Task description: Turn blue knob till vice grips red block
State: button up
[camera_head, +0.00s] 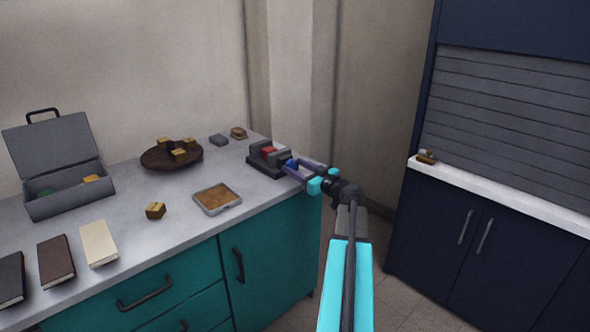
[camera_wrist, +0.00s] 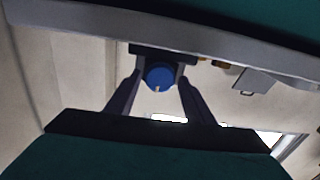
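The grey vice (camera_head: 262,163) stands on the countertop near its right end, with the red block (camera_head: 268,151) between its jaws. I cannot tell whether the jaws touch the block. The blue knob (camera_head: 291,164) is on the vice's right side, facing my gripper (camera_head: 299,167). In the wrist view the round blue knob (camera_wrist: 160,77) shows a small pale mark at its lower edge. My gripper (camera_wrist: 159,84) is open, with one finger at each side of the knob.
The grey countertop (camera_head: 170,237) also holds an open grey toolbox (camera_head: 70,190), a round brown tray (camera_head: 150,160), a shallow metal tray (camera_head: 217,209), a small yellow-brown block (camera_head: 155,210) and several books. A dark blue cabinet (camera_head: 470,235) stands at the right.

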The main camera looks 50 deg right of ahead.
jog(key=c, duration=0.7)
jog(key=shift+a, duration=0.25)
jog(key=shift+c, duration=0.2)
jog(key=shift+d, duration=0.15)
